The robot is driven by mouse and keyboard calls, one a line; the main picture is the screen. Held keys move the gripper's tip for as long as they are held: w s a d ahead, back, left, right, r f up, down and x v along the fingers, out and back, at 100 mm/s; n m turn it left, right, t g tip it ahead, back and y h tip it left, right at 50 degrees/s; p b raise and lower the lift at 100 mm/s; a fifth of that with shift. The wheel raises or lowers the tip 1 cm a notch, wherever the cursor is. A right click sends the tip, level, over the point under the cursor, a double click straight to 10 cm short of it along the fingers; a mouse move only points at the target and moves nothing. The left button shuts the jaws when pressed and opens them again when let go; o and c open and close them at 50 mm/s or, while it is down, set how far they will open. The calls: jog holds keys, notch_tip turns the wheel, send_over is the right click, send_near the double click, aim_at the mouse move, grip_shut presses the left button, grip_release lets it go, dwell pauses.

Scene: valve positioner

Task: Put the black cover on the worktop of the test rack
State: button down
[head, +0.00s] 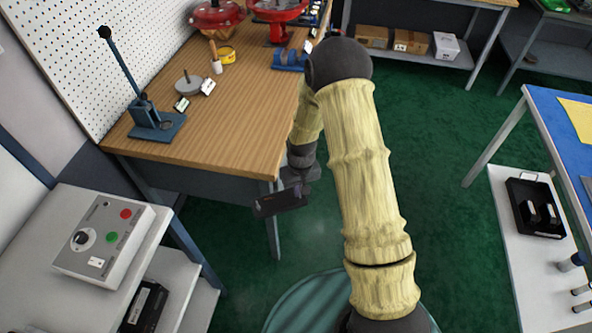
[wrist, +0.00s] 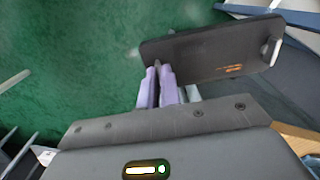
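The black cover (wrist: 215,52) is a flat dark plate with small orange marking and a light strip at its right end in the wrist view. My gripper (wrist: 157,78) has its lilac finger pads closed on the cover's lower left edge. In the head view my gripper (head: 297,180) hangs beside the wooden bench's front right corner, with the cover (head: 280,203) below it, above the green floor. No label names the test rack; a grey rack with a light top (head: 60,215) stands at lower left, carrying a control box (head: 103,240).
The wooden bench (head: 215,140) holds a blue press (head: 150,115), a grey disc (head: 188,84) and red valve parts (head: 275,10). A dark box (head: 145,305) lies on the rack's lower shelf. A blue-topped table (head: 560,110) and a white shelf (head: 515,245) stand at right. Green floor between is clear.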

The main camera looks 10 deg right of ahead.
jog(key=s+d+f+m, duration=0.1)
jog(key=s+d+f, duration=0.2)
jog(key=f, duration=0.5)
jog(key=s+d+f+m, duration=0.1)
jog(key=s+d+f, duration=0.2)
jog(key=f, duration=0.6)
jog(key=shift+f+m+p, duration=0.3)
jog(key=shift+p, duration=0.15)
jog(key=shift+w+d, duration=0.1)
